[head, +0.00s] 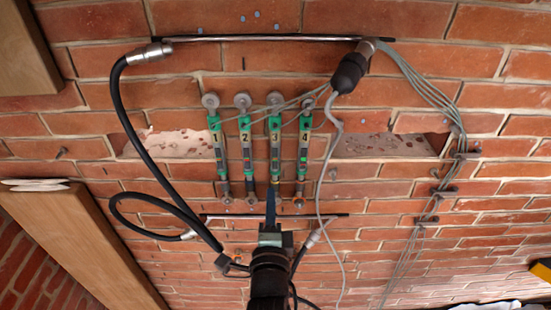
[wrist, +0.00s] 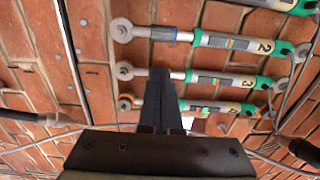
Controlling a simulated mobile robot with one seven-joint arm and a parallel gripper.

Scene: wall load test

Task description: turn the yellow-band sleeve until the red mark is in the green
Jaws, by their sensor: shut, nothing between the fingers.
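Several green-ended rods are mounted side by side on the brick wall. The rod marked 3 (head: 275,140) has what looks like a yellow band (head: 275,181) near its lower end in the head view. In the wrist view rod 3 (wrist: 225,80) shows a dark window with small red and green patches; how the red mark lies against the green is too small to tell. My gripper (head: 271,187) is shut and empty, its fingertips at rod 3's lower end. In the wrist view the fingers (wrist: 162,85) cover part of that rod; contact cannot be told.
Rod 2 (wrist: 236,43) with a blue band and rod 4 (wrist: 212,107) flank rod 3 closely. A thick black cable (head: 122,100) loops at left, and a grey cable (head: 332,170) hangs at right. A wooden beam (head: 80,245) stands at lower left.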

